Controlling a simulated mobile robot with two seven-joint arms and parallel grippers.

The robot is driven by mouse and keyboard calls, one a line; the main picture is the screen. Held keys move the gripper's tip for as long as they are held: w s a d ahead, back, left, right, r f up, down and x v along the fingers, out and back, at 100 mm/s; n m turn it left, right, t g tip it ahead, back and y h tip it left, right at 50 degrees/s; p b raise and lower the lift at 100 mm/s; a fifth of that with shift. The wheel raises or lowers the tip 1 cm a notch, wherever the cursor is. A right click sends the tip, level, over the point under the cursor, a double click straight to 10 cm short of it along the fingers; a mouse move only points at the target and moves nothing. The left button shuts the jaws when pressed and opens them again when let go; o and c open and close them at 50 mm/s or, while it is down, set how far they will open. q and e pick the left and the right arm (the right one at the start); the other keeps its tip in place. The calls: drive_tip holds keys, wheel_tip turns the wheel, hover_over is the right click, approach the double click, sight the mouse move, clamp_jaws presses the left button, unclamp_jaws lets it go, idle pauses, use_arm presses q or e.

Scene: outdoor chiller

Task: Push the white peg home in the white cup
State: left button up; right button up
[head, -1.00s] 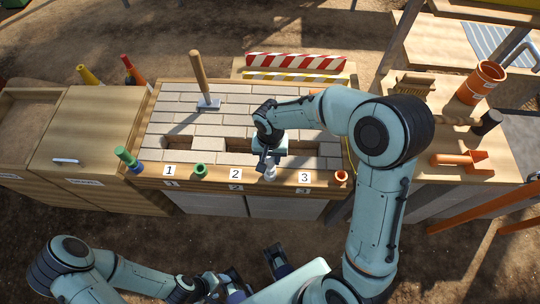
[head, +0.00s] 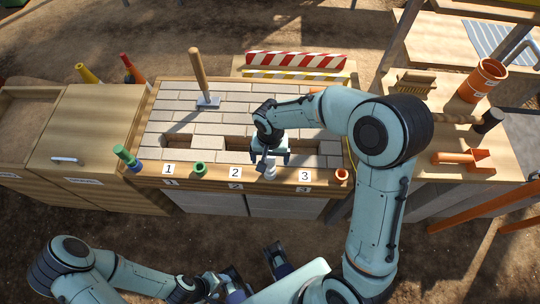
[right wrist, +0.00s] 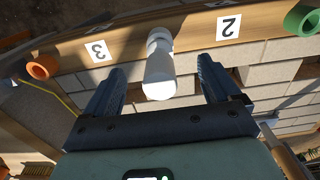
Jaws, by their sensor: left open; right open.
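The white peg (right wrist: 159,82) stands in the white cup (right wrist: 160,38), which sits on the wooden ledge (right wrist: 190,38) between labels 2 and 3. Much of the peg shows outside the cup; how deep it sits I cannot tell. In the head view the cup (head: 270,176) is small, below my right gripper (head: 270,159). My right gripper is open, its fingers on either side of the peg in the right wrist view with visible gaps. My left gripper (head: 256,273) is open and empty at the bottom, away from the ledge.
A green cup (head: 201,170) and an orange cup (head: 342,176) sit along the same ledge. A green peg (head: 124,154) stands at its left end. A long-handled tool (head: 199,75) stands on the paving behind. A striped barrier (head: 295,61) lies at the back.

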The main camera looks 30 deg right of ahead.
use_arm(q)
drive_tip(key=shift+r, duration=0.1)
use_arm(e)
drive_tip(key=shift+r, duration=0.1)
wheel_tip(320, 180, up, 7)
drive_tip(key=p, duration=0.4)
drive_tip(key=shift+p, duration=0.3)
use_arm(q)
drive_tip(key=r, duration=0.1)
drive_tip(key=w+r, duration=0.1)
drive_tip(key=r, duration=0.2)
drive_tip(key=shift+w+r, duration=0.25)
drive_tip(key=shift+w, duration=0.1)
drive_tip(key=shift+w+r+p, duration=0.4)
drive_tip(key=shift+r+p, duration=0.25)
drive_tip(key=shift+r, duration=0.15)
use_arm(e)
wheel_tip(320, 180, up, 13)
drive_tip(key=shift+r, duration=0.1)
